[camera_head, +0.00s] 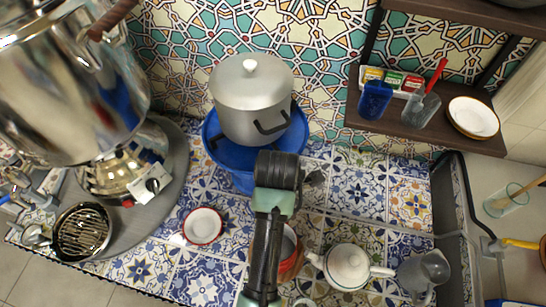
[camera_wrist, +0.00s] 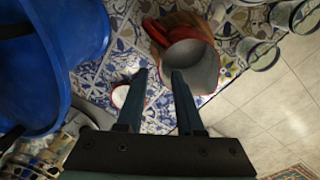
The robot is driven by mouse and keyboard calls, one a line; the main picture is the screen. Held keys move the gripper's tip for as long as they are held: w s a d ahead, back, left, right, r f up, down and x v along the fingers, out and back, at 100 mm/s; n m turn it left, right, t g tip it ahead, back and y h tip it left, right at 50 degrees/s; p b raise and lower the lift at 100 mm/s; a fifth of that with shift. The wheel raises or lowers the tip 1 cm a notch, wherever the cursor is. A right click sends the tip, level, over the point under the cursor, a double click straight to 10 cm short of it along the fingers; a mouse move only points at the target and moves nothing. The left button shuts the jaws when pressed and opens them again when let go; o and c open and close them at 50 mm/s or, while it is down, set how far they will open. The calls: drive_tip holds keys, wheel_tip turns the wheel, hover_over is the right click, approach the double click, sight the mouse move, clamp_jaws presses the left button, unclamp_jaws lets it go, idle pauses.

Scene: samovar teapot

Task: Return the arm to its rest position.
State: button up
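My gripper (camera_wrist: 162,76) is open and empty in the wrist view, its two fingers apart with tiled counter between them. In the head view my arm (camera_head: 262,240) reaches up from the bottom edge over the counter, and its end is near the front of the blue tub (camera_head: 242,181). The fingertips cannot be made out there. In the wrist view the tub (camera_wrist: 75,60) is left of the fingers and a red pot (camera_wrist: 190,62) is just beyond them. The white teapot (camera_head: 346,268) stands on the counter right of my arm.
A large metal samovar (camera_head: 70,90) stands at the left. A grey lidded pot (camera_head: 250,100) sits in the tub. A red-rimmed white bowl (camera_head: 203,225) is left of my arm. A metal jug (camera_head: 424,272) is right of the teapot. A brown shelf (camera_head: 430,128) hangs upper right.

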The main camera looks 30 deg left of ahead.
drive_tip(key=shift+r, duration=0.55)
drive_tip(key=w+d+r+m+t, duration=0.3)
drive_tip(key=w+r+m+t, duration=0.3)
drive_tip(key=r, duration=0.4)
drive_tip(key=w+d+r+m+t, duration=0.3)
drive_tip(key=w+d+r+m, duration=0.15)
drive_tip(key=r+m, duration=0.5)
drive_tip(key=w+d+r+m+t, duration=0.3)
drive_tip(key=w+r+m+t, duration=0.3)
drive_tip(key=r, duration=0.5)
drive_tip(key=s+d+r+m+t, duration=0.1)
drive_tip(key=s+r+t, duration=0.3)
drive_tip(key=r, duration=0.7)
drive_tip(key=s+d+r+m+t, duration=0.1)
drive_tip(key=s+r+m+t, duration=0.2)
drive_tip(key=r, duration=0.8)
drive_tip(key=s+d+r+m+t, duration=0.1)
drive_tip(key=s+r+t, duration=0.4)
drive_tip(key=r, duration=0.6)
drive_tip(key=shift+s+m+h, duration=0.3)
drive_tip(key=shift+s+m, duration=0.15)
drive_tip(key=shift+s, duration=0.25)
